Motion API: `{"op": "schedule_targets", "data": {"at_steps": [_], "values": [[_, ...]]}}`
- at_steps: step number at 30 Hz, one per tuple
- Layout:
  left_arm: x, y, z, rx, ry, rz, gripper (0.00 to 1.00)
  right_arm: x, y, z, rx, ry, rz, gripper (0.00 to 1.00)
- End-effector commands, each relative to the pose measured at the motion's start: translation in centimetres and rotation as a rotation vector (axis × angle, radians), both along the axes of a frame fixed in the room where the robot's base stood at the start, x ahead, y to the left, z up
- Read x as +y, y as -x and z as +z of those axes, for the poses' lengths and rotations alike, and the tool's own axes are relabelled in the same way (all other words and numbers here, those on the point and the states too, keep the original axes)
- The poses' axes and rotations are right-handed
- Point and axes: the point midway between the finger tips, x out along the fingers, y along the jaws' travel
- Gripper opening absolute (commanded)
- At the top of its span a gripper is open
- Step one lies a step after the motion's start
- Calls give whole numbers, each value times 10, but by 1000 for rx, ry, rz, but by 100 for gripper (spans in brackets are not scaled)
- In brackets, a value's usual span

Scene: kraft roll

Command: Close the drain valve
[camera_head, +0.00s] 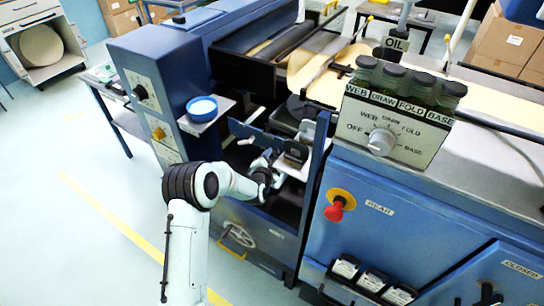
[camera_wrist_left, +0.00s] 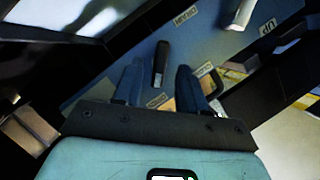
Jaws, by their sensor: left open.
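A black drain valve handle (camera_wrist_left: 161,62) shows in the left wrist view against a blue panel, below a label reading DRAIN (camera_wrist_left: 187,18). It points roughly up and down in that picture. My left gripper (camera_wrist_left: 159,75) is open, with one finger on each side of the handle in the picture; no grip shows, and I cannot tell the depth between them. In the head view my left gripper (camera_head: 268,160) reaches into the dark open bay of the blue machine, where the handle cannot be made out. My right gripper is not in view.
The blue machine (camera_head: 228,215) frames the bay closely. A blue-and-white bowl (camera_head: 202,108) sits on a ledge left of it. A selector box (camera_head: 392,135) with several jars and a red knob (camera_head: 335,210) are on the right. The floor at left is clear.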

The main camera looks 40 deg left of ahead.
Motion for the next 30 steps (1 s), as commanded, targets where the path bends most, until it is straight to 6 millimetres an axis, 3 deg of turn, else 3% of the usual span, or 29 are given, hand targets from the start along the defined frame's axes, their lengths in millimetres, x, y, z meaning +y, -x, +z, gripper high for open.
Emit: {"op": "schedule_targets", "data": {"at_steps": [11, 12, 15, 16, 23, 30], "values": [[2, -6, -2, 1, 0, -1, 42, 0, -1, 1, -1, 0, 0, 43], [2, -6, -2, 0, 0, 0, 35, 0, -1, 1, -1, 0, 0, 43], [2, -6, -2, 0, 0, 0, 2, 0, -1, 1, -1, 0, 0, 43], [2, -6, -2, 0, 0, 0, 0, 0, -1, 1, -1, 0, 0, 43], [3, -6, -2, -2, 6, 0, 0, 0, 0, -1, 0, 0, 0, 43], [4, -5, -3, -11, 74, 0, 0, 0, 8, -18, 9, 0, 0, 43]]}}
